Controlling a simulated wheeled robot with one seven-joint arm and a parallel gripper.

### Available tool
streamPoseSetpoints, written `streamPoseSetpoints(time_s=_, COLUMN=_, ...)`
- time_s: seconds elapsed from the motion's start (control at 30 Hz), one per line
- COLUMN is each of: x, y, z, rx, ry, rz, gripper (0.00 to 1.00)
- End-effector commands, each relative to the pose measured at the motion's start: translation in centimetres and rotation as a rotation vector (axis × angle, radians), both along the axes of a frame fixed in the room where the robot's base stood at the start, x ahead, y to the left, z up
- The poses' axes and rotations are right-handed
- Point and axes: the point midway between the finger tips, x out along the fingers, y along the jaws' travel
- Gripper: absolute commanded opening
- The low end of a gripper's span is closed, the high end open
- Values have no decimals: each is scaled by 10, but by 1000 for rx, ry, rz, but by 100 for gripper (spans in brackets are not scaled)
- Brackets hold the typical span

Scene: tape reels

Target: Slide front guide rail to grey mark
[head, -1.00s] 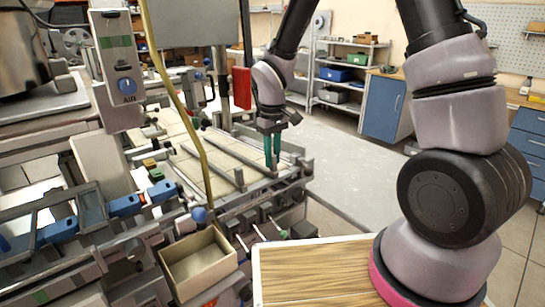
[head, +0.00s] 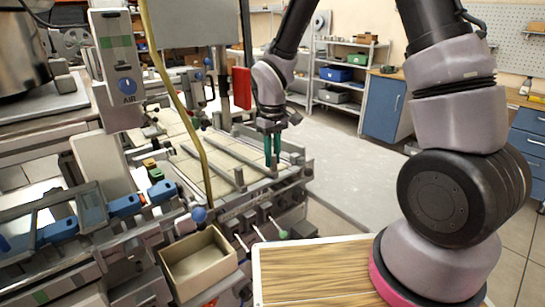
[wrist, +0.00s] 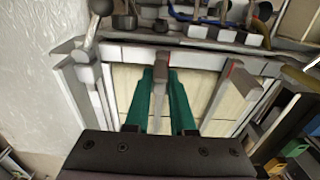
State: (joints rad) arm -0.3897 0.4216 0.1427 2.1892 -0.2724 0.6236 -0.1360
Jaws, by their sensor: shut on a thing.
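My gripper (head: 272,162) points down at the right part of the pale machine bed. In the wrist view its two green fingers (wrist: 164,100) are shut on a grey guide rail (wrist: 160,76), one finger on each side. The held rail's far end reaches the grey crossbar, where a small red spot shows close by. A second grey rail (wrist: 236,85) runs to the right of it in the wrist view, apart from the fingers. In the head view this rail (head: 226,176) lies left of my gripper. I cannot make out a grey mark with certainty.
The bed's side frame (wrist: 88,90) stands left of the held rail in the wrist view, with a gap between. Several knobs line the machine's front, one green (head: 283,234). A yellow hose (head: 180,95) hangs over the bed. An open empty box (head: 198,262) sits in front.

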Motion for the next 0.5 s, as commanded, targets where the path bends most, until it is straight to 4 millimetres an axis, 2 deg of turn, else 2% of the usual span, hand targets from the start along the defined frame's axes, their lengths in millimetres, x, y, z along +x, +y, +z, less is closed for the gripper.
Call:
streamPoseSetpoints(time_s=0.17, x=2, y=-2, z=1, rx=1, ry=-2, rz=-2, gripper=0)
streamPoseSetpoints(time_s=0.5, x=37, y=-53, z=0, rx=0, ry=-2, rz=-6, gripper=0)
